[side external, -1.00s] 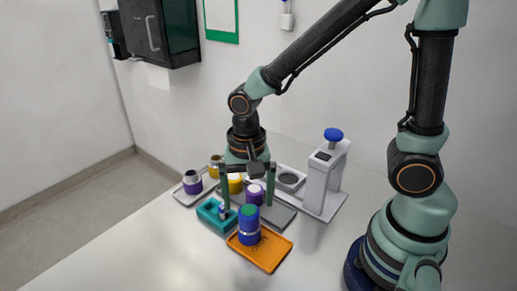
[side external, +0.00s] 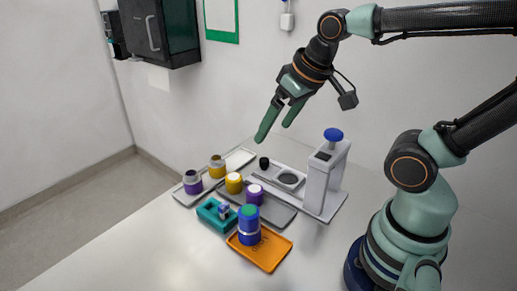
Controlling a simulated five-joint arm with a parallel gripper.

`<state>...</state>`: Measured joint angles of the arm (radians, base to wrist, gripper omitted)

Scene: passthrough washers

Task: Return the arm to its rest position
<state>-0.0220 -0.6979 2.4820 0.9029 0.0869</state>
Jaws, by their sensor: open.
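My gripper (side external: 279,124) is open and empty. It hangs tilted in the air above the back of the table, its two green fingers pointing down and to the left, touching nothing. My arm is folded up and back to the right. A blue jar (side external: 248,228) with a green top stands upright on an orange tray (side external: 270,257).
A press-like device (side external: 326,178) with a blue knob stands at the right. A teal block (side external: 211,216) holds a small item. Purple (side external: 192,184) and yellow (side external: 217,168) containers stand at the left on a pale tray. The front of the table (side external: 150,255) is clear.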

